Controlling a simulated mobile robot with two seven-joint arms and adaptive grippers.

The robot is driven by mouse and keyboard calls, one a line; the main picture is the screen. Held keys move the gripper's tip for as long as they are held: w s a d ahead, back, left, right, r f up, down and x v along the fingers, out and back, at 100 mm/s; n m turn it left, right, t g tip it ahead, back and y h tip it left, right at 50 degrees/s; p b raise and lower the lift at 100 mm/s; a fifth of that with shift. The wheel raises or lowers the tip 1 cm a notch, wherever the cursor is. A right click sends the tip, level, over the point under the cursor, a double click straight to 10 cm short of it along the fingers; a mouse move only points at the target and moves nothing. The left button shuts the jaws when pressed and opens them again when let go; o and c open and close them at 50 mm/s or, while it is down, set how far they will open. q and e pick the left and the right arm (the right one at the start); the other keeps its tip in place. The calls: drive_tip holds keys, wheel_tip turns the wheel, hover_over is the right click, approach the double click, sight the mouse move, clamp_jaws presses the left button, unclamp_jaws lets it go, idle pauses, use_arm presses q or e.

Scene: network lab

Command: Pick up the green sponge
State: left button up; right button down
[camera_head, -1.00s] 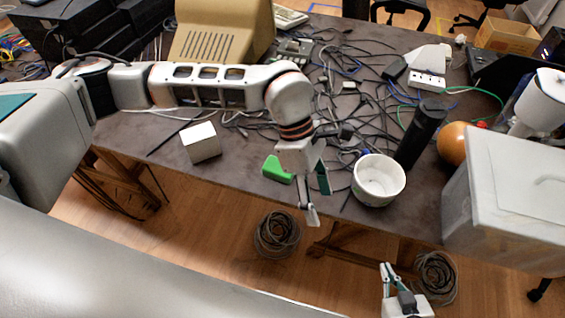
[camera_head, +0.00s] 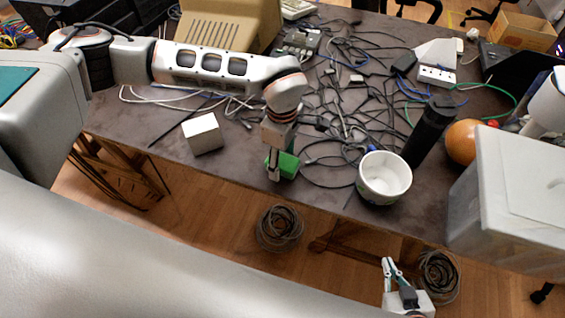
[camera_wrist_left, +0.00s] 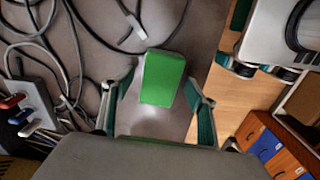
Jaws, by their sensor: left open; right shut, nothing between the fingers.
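The green sponge (camera_head: 288,166) lies on the dark table near its front edge. In the left wrist view the sponge (camera_wrist_left: 162,78) sits between and slightly beyond the two spread fingertips, with a gap on each side. My left gripper (camera_head: 272,172) is open and stands at the sponge, its front finger and wrist hiding part of it in the head view. The left gripper also shows in the left wrist view (camera_wrist_left: 160,92). My right gripper (camera_head: 389,268) is shut and empty, low in front of the table, well away from the sponge.
A white box (camera_head: 203,134) stands left of the sponge, and a white bucket (camera_head: 384,178) stands to its right. Tangled cables (camera_head: 340,110) cover the table behind. A black cylinder (camera_head: 430,132) and an orange ball (camera_head: 463,142) stand further right. The table's front edge is close.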

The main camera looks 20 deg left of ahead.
sight(282, 160)
use_arm(q)
drive_tip(key=shift+f, duration=0.4)
drive_tip(key=c, duration=1)
drive_tip(key=shift+r, duration=0.1)
wheel_tip(282, 160, up, 20)
drive_tip(key=shift+f, duration=0.1)
drive_tip(key=shift+o, duration=1.2)
drive_tip(key=c, duration=0.3)
drive_tip(key=shift+c, duration=0.2)
